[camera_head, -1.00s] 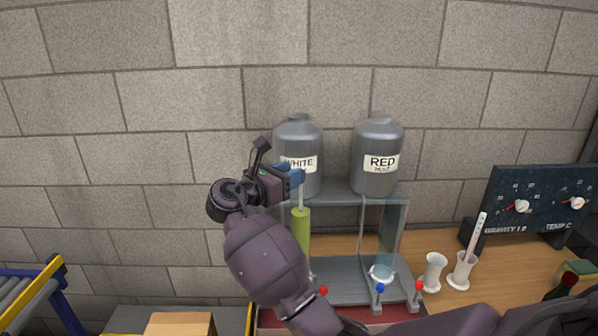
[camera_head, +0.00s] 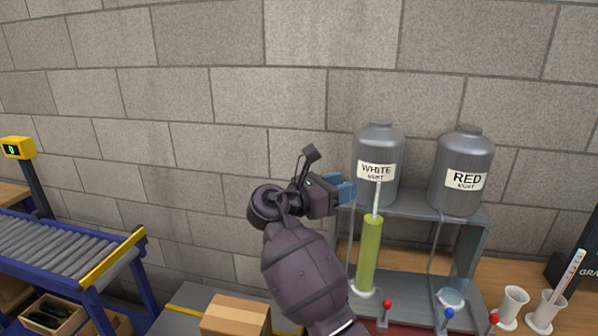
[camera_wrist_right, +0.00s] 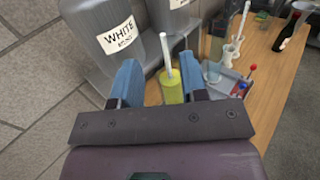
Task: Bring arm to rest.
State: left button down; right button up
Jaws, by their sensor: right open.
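My right gripper (camera_head: 346,190) is raised in front of the filling stand, just left of the WHITE tank. Its blue fingers are apart in the right wrist view (camera_wrist_right: 160,84), with nothing held between them. Beyond the fingers in that view is a green cylinder (camera_wrist_right: 171,88) with a pale rod standing in it. In the head view the same green cylinder (camera_head: 369,255) stands upright on the stand's base, below and right of the gripper. My left gripper is not in view.
The WHITE tank (camera_head: 378,146) and RED tank (camera_head: 462,170) sit on the grey stand (camera_head: 412,203). White cups (camera_head: 512,305) stand at the right on the wooden table. A roller conveyor (camera_head: 60,245) is at the left, with a cardboard box (camera_head: 236,314) low in front.

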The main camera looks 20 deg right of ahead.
jog(key=s+d+f+m+t+y, duration=0.1)
jog(key=s+d+f+m+y, duration=0.25)
jog(key=s+f, duration=0.5)
jog(key=s+d+f+m+y, duration=0.2)
jog(key=s+f+m+y, duration=0.25)
jog(key=f, duration=0.75)
jog(key=s+a+f+m+y, duration=0.2)
jog(key=s+m+y, duration=0.15)
jog(key=s, duration=0.35)
jog(key=s+a+f+m+y, duration=0.1)
jog(key=s+f+m+y, duration=0.2)
jog(key=s+m, duration=0.35)
jog(key=s+a+f+m+y, duration=0.2)
jog(key=s+y, duration=0.1)
jog(key=s, duration=0.6)
jog(key=w+f+t, duration=0.7)
jog(key=f, duration=0.3)
jog(key=shift+w+f+n, duration=0.25)
jog(key=shift+w+n, duration=0.15)
dwell(2.3)
